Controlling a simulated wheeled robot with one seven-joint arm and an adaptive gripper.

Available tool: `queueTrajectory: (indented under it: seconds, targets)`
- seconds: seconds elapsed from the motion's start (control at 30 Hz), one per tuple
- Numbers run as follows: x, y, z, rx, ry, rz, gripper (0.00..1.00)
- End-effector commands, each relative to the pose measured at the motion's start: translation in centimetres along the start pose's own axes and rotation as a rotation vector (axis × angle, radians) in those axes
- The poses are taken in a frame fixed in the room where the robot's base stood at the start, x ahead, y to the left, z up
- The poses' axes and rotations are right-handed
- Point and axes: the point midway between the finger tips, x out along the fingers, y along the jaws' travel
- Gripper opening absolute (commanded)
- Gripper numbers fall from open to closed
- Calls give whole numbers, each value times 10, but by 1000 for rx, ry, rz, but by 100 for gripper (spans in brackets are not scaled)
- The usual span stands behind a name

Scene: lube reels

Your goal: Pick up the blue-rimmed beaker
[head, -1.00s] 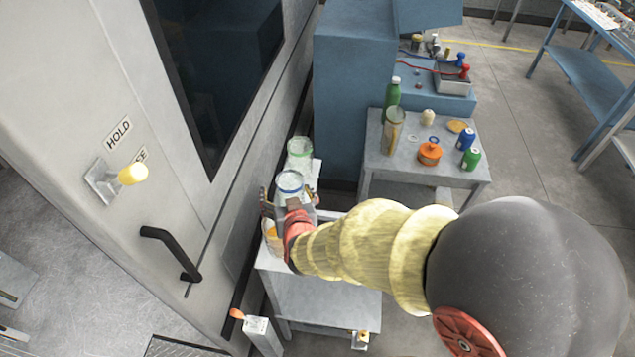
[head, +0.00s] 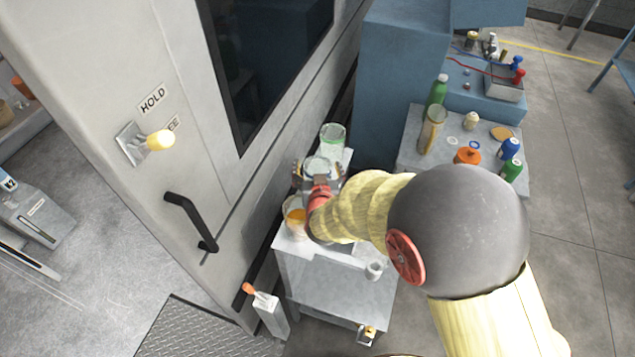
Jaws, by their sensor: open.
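The blue-rimmed beaker (head: 318,164) is clear and stands on the small grey table beside the machine, in the head view. Its lower part is hidden by my gripper. My gripper (head: 317,172) is open, with one finger to the left and one to the right of the beaker. I cannot tell whether the fingers touch it. A green-rimmed jar (head: 333,138) stands just behind it. A beaker with orange contents (head: 294,216) stands in front, close to my wrist.
The machine door with a black handle (head: 190,222) rises close on the left. A second table (head: 408,150) at the right holds a green bottle (head: 438,90), an orange pot (head: 467,156) and cans. A small white cup (head: 375,270) is at the near table's right side.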

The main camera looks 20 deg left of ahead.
Motion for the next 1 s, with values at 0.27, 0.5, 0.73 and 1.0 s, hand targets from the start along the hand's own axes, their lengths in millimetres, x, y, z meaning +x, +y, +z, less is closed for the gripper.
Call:
queueTrajectory:
  seconds: [0.27, 0.5, 0.73, 1.0]
  targets:
    - [6, 0, 0, 0, 0, -1, 79]
    - [6, 0, 0, 0, 0, 0, 67]
    - [6, 0, 0, 0, 0, 0, 54]
    - [6, 0, 0, 0, 0, 0, 39]
